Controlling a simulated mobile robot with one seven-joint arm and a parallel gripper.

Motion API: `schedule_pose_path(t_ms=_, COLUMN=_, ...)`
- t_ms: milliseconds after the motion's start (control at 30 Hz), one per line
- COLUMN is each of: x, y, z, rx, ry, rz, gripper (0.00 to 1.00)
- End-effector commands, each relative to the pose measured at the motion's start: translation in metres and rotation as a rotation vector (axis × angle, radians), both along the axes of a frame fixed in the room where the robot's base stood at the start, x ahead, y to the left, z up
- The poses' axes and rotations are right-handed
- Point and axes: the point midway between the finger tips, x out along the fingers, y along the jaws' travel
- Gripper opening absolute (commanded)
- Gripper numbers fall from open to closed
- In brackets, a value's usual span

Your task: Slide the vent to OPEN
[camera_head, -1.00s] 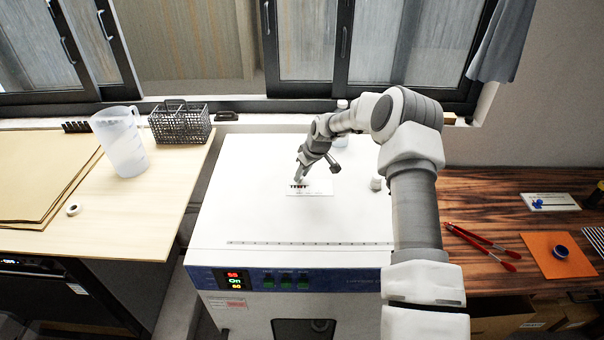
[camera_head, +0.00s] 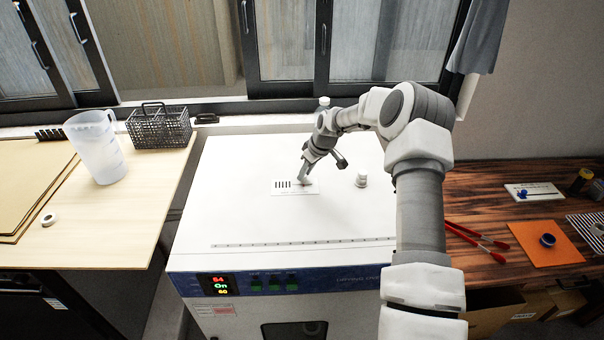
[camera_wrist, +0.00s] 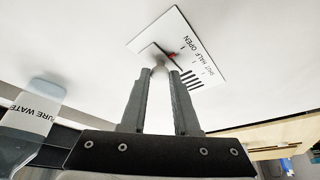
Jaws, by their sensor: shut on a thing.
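The vent is a white plate (camera_wrist: 207,52) with dark slots and the labels SHUT, HALF and OPEN, on top of the white oven (camera_head: 235,225). In the head view the vent plate (camera_head: 293,193) shows its dark slots to the left of my gripper (camera_head: 304,181). A red pointer (camera_wrist: 173,55) beside the knob is close to the OPEN mark. The fingers hide part of the knob and plate.
A bottle labelled PURE WATER (camera_wrist: 35,112) is close beside the gripper in the wrist view. A wire basket (camera_head: 160,130) and a jug (camera_head: 97,150) stand on the left bench.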

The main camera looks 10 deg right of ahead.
Motion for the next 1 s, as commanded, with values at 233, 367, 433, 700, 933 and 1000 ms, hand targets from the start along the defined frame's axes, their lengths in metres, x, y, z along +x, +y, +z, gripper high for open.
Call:
schedule_pose_path(t_ms=233, x=0.0, y=-0.005, z=0.0, rx=-0.007, ry=0.0, rz=-0.003, gripper=0.59)
schedule_pose_path(t_ms=367, x=0.0, y=-0.004, z=0.0, rx=-0.006, ry=0.001, rz=-0.003, gripper=0.59)
schedule_pose_path(t_ms=433, x=0.0, y=-0.003, z=0.0, rx=-0.004, ry=0.001, rz=-0.002, gripper=0.59)
schedule_pose_path(t_ms=700, x=-0.005, y=-0.007, z=0.014, rx=-0.005, ry=-0.002, rz=-0.003, gripper=0.59)
schedule_pose_path(t_ms=933, x=-0.019, y=-0.017, z=0.056, rx=-0.007, ry=-0.004, rz=-0.004, gripper=0.59)
schedule_pose_path(t_ms=1000, x=-0.024, y=-0.021, z=0.072, rx=-0.007, ry=-0.004, rz=-0.004, gripper=0.59)
